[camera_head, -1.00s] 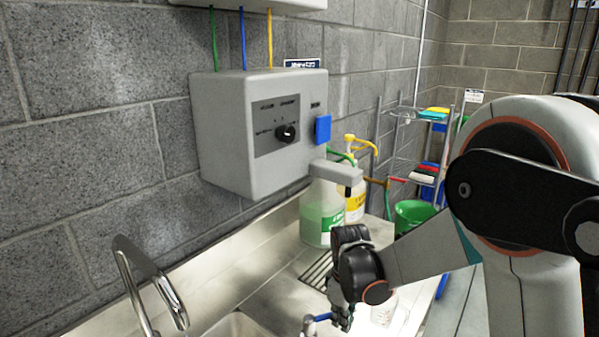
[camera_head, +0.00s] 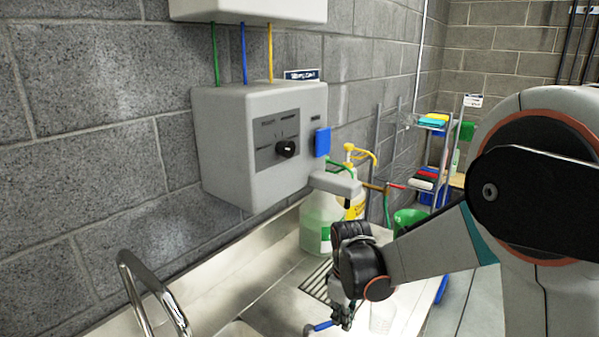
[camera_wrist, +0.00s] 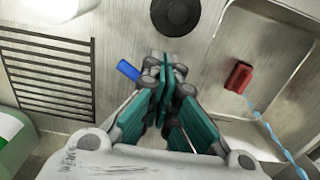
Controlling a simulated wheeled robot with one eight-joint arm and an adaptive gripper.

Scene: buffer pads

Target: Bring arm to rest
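My gripper (camera_head: 343,318) points down over the metal sink counter, to the left of my arm's forearm. In the wrist view my gripper (camera_wrist: 168,72) has its teal fingers pressed together, with nothing visible between them. A blue handle-like piece (camera_wrist: 128,70) shows just left of the fingers; I cannot tell whether it touches them. It also shows in the head view (camera_head: 320,327). My arm reaches in from the right, bent at the elbow.
A grey wall dispenser (camera_head: 228,150) hangs behind the sink. A green-liquid jug (camera_head: 318,225) stands close behind my gripper. A chrome faucet (camera_head: 150,290) is at left. The wrist view shows a slotted drain (camera_wrist: 50,65), a red block (camera_wrist: 238,76) in the basin and a dark round piece (camera_wrist: 176,14).

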